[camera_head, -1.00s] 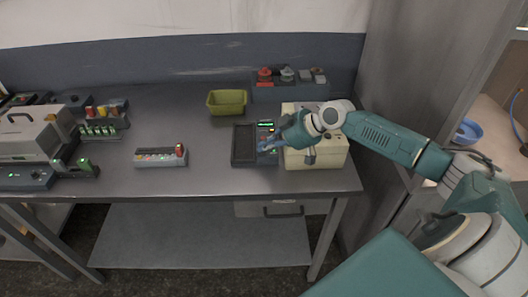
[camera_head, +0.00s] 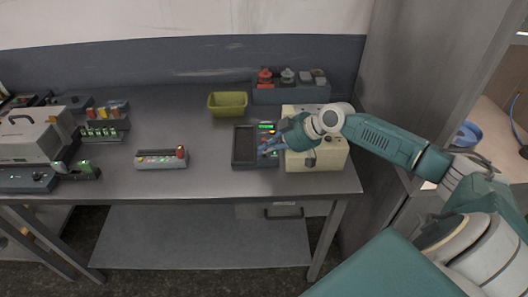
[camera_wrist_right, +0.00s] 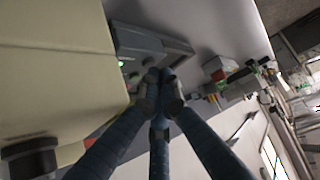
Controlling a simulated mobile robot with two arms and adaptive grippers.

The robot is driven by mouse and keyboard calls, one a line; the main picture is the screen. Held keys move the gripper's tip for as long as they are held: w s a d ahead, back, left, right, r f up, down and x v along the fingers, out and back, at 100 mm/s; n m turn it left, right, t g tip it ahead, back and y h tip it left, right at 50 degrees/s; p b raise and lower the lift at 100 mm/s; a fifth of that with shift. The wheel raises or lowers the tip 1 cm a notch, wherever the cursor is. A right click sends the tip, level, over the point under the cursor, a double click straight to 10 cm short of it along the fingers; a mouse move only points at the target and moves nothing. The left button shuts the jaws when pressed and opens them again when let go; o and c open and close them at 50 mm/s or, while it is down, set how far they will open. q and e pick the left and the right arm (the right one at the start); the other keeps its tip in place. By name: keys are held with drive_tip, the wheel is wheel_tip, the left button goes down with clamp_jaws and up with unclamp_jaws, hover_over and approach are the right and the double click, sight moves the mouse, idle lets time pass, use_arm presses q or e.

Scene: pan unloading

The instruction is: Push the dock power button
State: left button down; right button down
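The dock (camera_head: 243,147) is a dark flat device with a recessed tray and a green-lit display, on the table at the right. It also shows beyond the fingers in the wrist view (camera_wrist_right: 150,42). My right gripper (camera_head: 268,149) is over the dock's right-hand control strip. In the wrist view its blue fingers (camera_wrist_right: 160,78) come together at the tips, with nothing seen between them. The power button cannot be made out; the fingers cover part of the strip. Whether the tips touch the dock cannot be told. My left gripper is not in view.
A cream box (camera_head: 318,158) stands right beside the dock, under my right wrist. A green bin (camera_head: 228,104) and a grey rack with knobs (camera_head: 290,93) stand behind. A small button box (camera_head: 161,160) lies to the left, with clear tabletop around it.

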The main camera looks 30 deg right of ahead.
drive_tip(key=shift+s+a+f, duration=0.1)
drive_tip(key=shift+s, duration=0.1)
drive_tip(key=shift+r+p, duration=0.45)
drive_tip(key=shift+r, duration=0.2)
wheel_tip(320, 180, up, 5)
drive_tip(key=p, duration=0.4)
drive_tip(key=shift+w+r, duration=0.1)
drive_tip(key=shift+w, duration=0.1)
idle(0.9)
